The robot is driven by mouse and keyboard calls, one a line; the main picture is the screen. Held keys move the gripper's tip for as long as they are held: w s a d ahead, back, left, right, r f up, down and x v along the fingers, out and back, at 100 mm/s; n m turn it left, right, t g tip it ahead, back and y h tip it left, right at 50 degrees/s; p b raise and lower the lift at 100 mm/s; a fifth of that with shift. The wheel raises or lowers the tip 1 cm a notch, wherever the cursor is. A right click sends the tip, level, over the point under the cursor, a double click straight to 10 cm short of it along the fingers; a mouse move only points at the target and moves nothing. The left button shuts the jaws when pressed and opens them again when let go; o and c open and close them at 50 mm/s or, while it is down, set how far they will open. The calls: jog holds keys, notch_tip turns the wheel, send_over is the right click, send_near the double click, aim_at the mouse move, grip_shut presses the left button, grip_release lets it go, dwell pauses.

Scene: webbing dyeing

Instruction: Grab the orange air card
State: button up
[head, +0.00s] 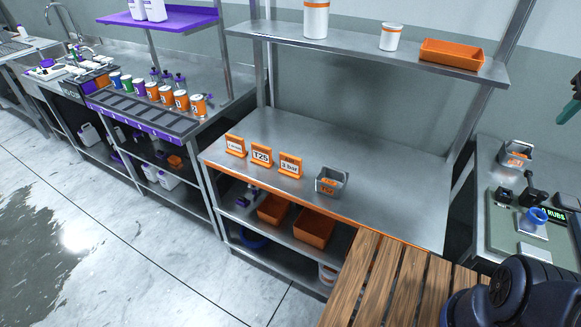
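Three orange cards on stands are in a row near the front left of the middle steel table: a left card (235,146), a middle card (262,155) that seems to read "T25", and a right card (290,165) that seems to read "2 bar". All stand upright and apart. The lettering is too small to tell surely which is the air card. A dark teal and black piece (570,108) at the right edge may be part of my gripper; it is cut off, far from the cards. My dark arm link fills the lower right corner.
A small steel bin (331,181) stands right of the cards. The steel tabletop (370,170) behind them is clear. An overhead shelf (370,48) holds canisters and an orange tray. A slatted wooden surface (385,285) lies in front; a device (530,225) stands at right.

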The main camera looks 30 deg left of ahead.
jog(key=w+a+r+n+g, duration=0.1)
jog(key=w+a+r+n, duration=0.15)
jog(key=w+a, duration=0.45)
jog(key=w+a+r+n, duration=0.2)
jog(key=w+a+n, duration=0.1)
jog(key=a, duration=0.9)
jog(key=w+a+r+n+g, duration=0.1)
jog(key=w+a+r+n, duration=0.2)
jog(key=a, duration=0.6)
jog(key=n+g, duration=0.2)
jog(key=n, duration=0.7)
send_over(290, 156)
jog(key=shift+m, duration=0.25)
notch_tip(290, 156, down, 39)
jog(key=shift+a+f, duration=0.1)
jog(key=shift+a, duration=0.05)
jog(key=shift+d+f, duration=0.2)
jog(key=shift+f, duration=5.35)
grip_shut()
